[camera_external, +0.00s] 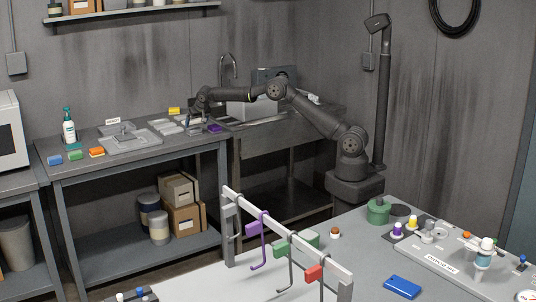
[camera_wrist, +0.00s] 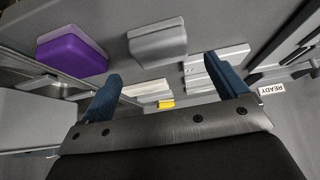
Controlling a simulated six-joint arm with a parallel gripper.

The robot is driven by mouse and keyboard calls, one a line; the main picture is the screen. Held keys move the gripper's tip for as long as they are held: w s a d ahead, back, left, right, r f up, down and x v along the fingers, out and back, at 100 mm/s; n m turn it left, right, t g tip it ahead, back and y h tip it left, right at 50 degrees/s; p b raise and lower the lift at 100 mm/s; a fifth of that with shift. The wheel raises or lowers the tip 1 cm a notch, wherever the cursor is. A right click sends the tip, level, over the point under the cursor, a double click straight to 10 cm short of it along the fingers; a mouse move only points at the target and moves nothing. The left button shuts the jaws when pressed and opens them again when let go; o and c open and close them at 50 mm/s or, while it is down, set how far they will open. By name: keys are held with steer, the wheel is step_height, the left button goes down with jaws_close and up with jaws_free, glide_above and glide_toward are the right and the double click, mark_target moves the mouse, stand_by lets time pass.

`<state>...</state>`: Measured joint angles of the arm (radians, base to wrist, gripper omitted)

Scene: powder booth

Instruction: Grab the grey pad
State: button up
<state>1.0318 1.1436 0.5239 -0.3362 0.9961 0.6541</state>
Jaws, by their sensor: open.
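The grey pad (camera_wrist: 157,42) is a rounded block at the upper middle of the wrist view. It lies on the grey counter, just beyond the gap between my fingers. My gripper (camera_wrist: 162,72) is open and empty, its two blue fingers set wide apart. In the external view my gripper (camera_external: 197,114) hangs low over the right end of the back counter. The grey pad is hard to make out there, against the counter and beside the gripper.
A purple pad (camera_wrist: 72,50) lies left of the grey pad. Pale pads (camera_wrist: 217,61) lie to its right, near the right finger. A yellow block (camera_wrist: 166,104) and a READY label (camera_wrist: 271,89) show too. The sink (camera_external: 262,116) is right of the counter.

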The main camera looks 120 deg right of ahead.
mark_target(195, 128)
steer(key=shift+a+x, duration=0.2)
steer(key=shift+x, duration=2.15)
steer(key=shift+w+f, duration=0.1)
steer(key=shift+f, duration=0.05)
steer(key=shift+c, duration=0.4)
steer(key=c, duration=1)
